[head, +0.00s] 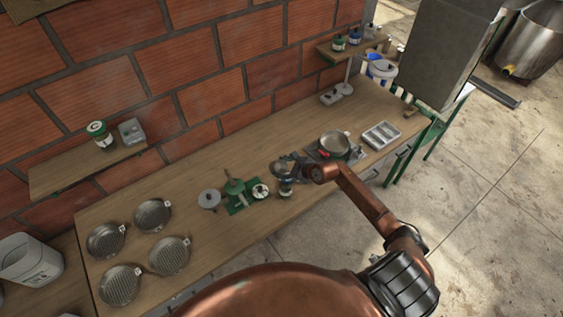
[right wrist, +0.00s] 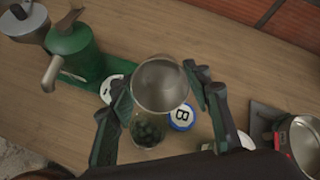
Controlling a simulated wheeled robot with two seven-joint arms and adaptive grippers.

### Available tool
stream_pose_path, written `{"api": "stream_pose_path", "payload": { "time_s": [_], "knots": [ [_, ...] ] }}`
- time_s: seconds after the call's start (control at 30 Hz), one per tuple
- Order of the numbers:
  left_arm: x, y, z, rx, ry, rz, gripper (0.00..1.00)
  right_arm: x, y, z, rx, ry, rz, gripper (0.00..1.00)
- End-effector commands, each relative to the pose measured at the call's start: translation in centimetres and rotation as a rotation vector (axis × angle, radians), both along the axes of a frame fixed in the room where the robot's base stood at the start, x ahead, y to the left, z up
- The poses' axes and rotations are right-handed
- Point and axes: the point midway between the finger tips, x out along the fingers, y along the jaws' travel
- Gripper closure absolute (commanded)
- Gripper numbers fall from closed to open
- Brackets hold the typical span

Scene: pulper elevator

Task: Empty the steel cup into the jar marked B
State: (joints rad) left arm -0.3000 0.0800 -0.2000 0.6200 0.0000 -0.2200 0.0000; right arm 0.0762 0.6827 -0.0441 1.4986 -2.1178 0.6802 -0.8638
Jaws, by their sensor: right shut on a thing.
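The steel cup (right wrist: 160,86) is between the fingers of my right gripper (right wrist: 163,98), which is shut on it. The cup's round mouth faces the right wrist camera and its inside looks plain grey. A clear jar (right wrist: 149,133) with dark greenish pieces in it shows just below the cup in this view. A round blue-and-white B marker (right wrist: 182,115) lies beside that jar, partly covered by the cup. In the head view my right gripper (head: 289,168) is above the bench, right of the green grinder. My left gripper is not in view.
A green hand grinder (head: 235,190) and a grey lidded pot (head: 209,199) stand left of the gripper. A pan (head: 335,145) and a metal tray (head: 381,134) are to the right. Several round sieves (head: 169,255) lie on the bench's left part. A brick wall rises behind.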

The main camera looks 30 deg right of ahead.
Motion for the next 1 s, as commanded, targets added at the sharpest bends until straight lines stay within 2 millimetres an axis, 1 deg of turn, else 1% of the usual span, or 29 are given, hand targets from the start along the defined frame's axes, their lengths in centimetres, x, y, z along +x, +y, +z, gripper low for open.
{"api": "stream_pose_path", "payload": {
  "time_s": [0.03, 0.27, 0.37, 0.47, 0.6, 0.8, 1.0],
  "knots": [
    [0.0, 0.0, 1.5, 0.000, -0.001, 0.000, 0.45, 0.1, 0.0, 0.8, -0.007, 0.021, 0.000, 0.81],
    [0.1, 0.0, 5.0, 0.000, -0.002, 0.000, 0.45, 0.5, 0.1, 1.1, -0.036, 0.155, 0.002, 0.81],
    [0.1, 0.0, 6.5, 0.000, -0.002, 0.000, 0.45, 0.7, 0.0, 1.2, -0.053, 0.237, 0.000, 0.81],
    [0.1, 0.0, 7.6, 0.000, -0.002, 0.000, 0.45, 1.0, 0.0, 1.2, -0.077, 0.340, 0.000, 0.81],
    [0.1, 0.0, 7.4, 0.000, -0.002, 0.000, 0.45, 1.0, 0.0, 0.4, -0.106, 0.482, -0.001, 0.81],
    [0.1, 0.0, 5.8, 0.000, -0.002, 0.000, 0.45, 1.0, 0.1, -0.6, -0.141, 0.652, -0.001, 0.81],
    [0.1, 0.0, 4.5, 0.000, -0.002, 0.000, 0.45, 0.9, 0.1, -0.9, -0.160, 0.757, -0.002, 0.81]
  ]
}}
